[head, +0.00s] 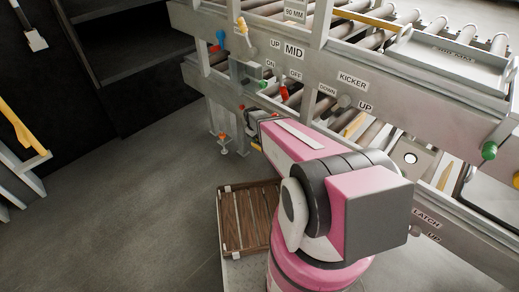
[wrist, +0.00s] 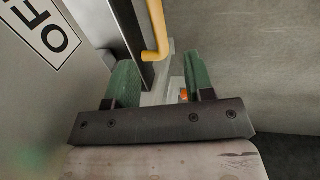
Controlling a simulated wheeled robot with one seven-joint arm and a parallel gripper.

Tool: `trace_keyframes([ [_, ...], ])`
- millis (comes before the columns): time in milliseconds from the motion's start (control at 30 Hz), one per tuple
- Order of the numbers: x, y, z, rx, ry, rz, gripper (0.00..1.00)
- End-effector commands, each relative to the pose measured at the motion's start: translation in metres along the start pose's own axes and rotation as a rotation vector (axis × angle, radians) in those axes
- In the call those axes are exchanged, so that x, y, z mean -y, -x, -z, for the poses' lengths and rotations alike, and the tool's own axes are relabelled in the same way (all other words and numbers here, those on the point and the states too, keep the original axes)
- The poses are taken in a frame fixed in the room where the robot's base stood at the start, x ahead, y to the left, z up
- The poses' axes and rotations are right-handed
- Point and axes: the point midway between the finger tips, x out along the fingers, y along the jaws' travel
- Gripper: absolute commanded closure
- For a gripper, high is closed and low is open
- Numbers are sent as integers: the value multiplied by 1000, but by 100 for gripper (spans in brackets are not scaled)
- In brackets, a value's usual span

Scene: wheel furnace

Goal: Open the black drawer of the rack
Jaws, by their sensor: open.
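My gripper (wrist: 160,75) shows in the wrist view with its two green fingers apart. A yellow bent bar (wrist: 157,35), like a handle, reaches down to between the fingertips. I cannot tell whether it touches them. A narrow black strip (wrist: 133,35) runs beside it, and I cannot tell whether this is the black drawer. In the head view my gripper (head: 252,118) is mostly hidden behind my pink arm, close to the grey rack (head: 330,70). No black drawer can be made out there for certain.
The rack carries rollers, labels, a red lever (head: 283,92) and a green knob (head: 489,150). An OFF label (wrist: 55,38) is close on the left in the wrist view. A brown slatted tray (head: 248,215) lies low beside my arm.

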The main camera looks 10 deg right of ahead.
Motion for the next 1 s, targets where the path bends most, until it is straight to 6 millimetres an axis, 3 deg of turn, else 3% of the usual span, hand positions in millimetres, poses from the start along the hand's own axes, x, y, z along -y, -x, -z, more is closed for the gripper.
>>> trace_keyframes([
  [167,-1,-17,3,-1,11,-3,52],
  [633,-1,-94,3,0,9,-2,52],
  [1000,-1,-111,2,-1,9,-3,52],
])
